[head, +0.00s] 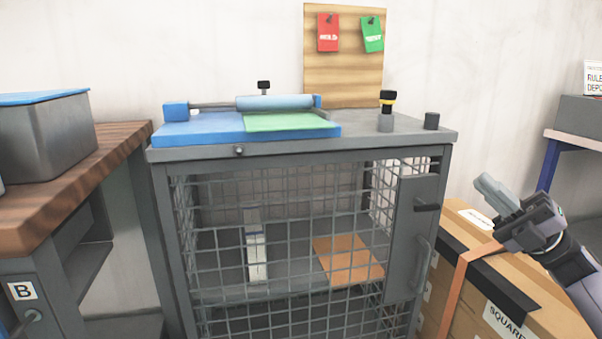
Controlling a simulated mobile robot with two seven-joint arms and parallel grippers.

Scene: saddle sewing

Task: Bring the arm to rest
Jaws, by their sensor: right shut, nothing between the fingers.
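My right gripper (489,192) is in the head view at the right, above the cardboard boxes. Its fingers are shut with nothing between them, and they point up and to the left. It is apart from the grey cage cabinet (300,153) to its left. My left gripper is not in view.
A blue board (200,130) with a roller (275,102) and green sheet (285,121) lies on the cabinet. Inside are a brown sheet (349,258) and a pale strip (256,255). Strapped boxes (470,235) stand right; a wooden bench (60,165) with a grey bin (50,135) stands left.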

